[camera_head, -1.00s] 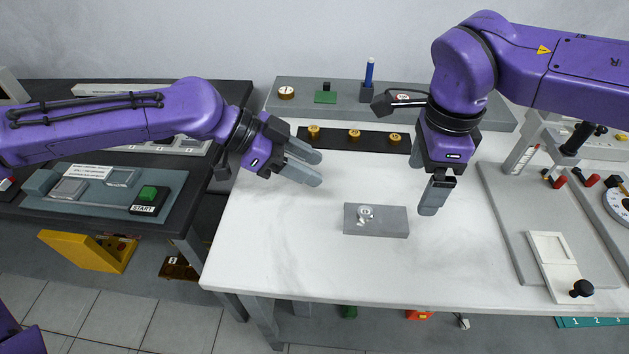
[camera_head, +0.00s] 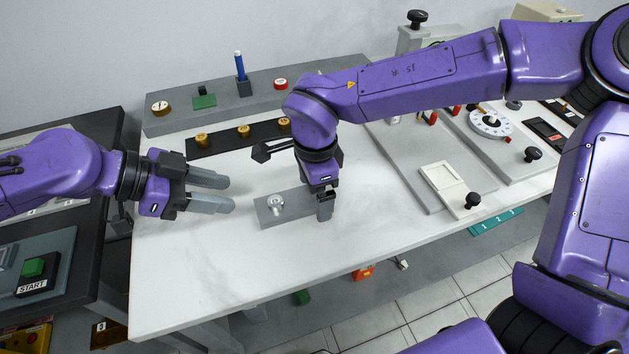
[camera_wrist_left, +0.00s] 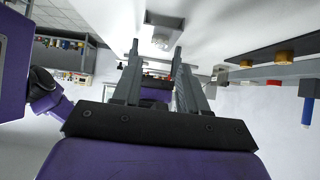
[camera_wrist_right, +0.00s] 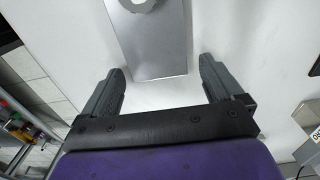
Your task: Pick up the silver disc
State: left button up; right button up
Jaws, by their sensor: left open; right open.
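The silver disc (camera_head: 276,202) lies on the left part of a grey rectangular block (camera_head: 298,208) on the white table. It also shows at the top edge of the right wrist view (camera_wrist_right: 146,3), on the block (camera_wrist_right: 155,45), and in the left wrist view (camera_wrist_left: 162,40). My right gripper (camera_head: 324,204) points down over the right end of the block, open and empty, with the disc beyond its fingertips in the right wrist view. My left gripper (camera_head: 230,192) is open and empty, held level to the left of the block and pointing toward it.
A black strip with several brass pieces (camera_head: 243,131) lies behind the block. A grey shelf (camera_head: 180,120) with a blue pen (camera_head: 239,66) stands at the back. A grey board with a white plate (camera_head: 450,188) is to the right. The table front is clear.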

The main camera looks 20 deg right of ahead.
jog(key=c, duration=1.2)
pick_arm(q)
jog(key=o, duration=0.3)
jog(key=shift+d+r, duration=0.1)
pick_arm(e)
jog(key=shift+c, duration=0.2)
jog(key=shift+d, duration=0.15)
pick_arm(q)
jog(key=m+t+y, duration=0.4)
jog(key=m+y, duration=0.5)
jog(key=m, duration=1.3)
send_near(275, 201)
pick_arm(e)
jog(key=shift+w, duration=0.1)
pick_arm(q)
jog(key=x, duration=0.8)
